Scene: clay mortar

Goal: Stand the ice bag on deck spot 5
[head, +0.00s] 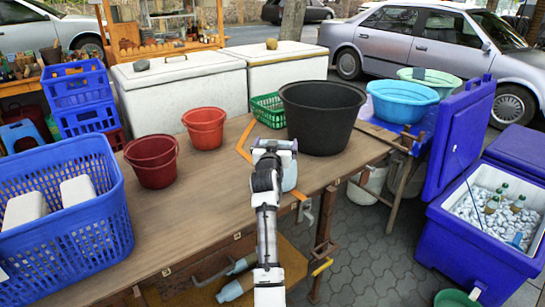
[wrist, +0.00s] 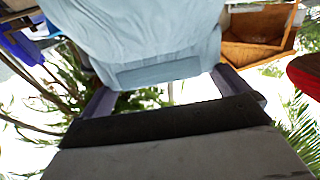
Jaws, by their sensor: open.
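My gripper (head: 275,147) is over the right part of the wooden table (head: 215,215). A pale blue bag, which looks like the ice bag (head: 290,176), shows beside and below it, mostly hidden by my arm. In the wrist view the bag (wrist: 140,40) fills the top middle, between or just beyond my spread fingers (wrist: 168,88). I cannot tell whether a finger touches it. Orange marking strips (head: 245,138) lie on the table around that place. I see no number that tells deck spot 5.
A black tub (head: 322,118), a green basket (head: 268,110) and red buckets (head: 204,128) stand on the table near my gripper. A blue crate (head: 65,220) is at the left. An open cooler with ice (head: 480,235) is at the right. The table's middle is clear.

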